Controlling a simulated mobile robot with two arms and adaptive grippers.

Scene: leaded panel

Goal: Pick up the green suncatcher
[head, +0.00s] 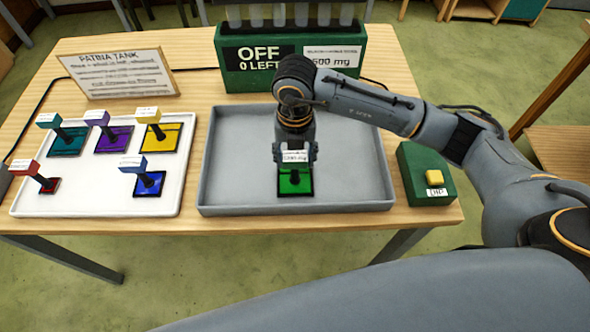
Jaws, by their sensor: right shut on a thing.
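The green suncatcher (295,183) is a bright green square with a dark edge, in the grey tray (227,196) near its front edge. A white label tag stands up from it. My right gripper (294,155) reaches down from above and is shut on its upright tag part. The fingertips are partly hidden by the label. I cannot tell whether the square touches the tray floor. My left gripper is not in view.
A white tray (95,205) at left holds several other coloured suncatchers with upright tags. Behind the grey tray stands a green box (232,84) reading "OFF 0 LEFT". A green box with a yellow button (435,177) is at right. A sign (118,76) stands at back left.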

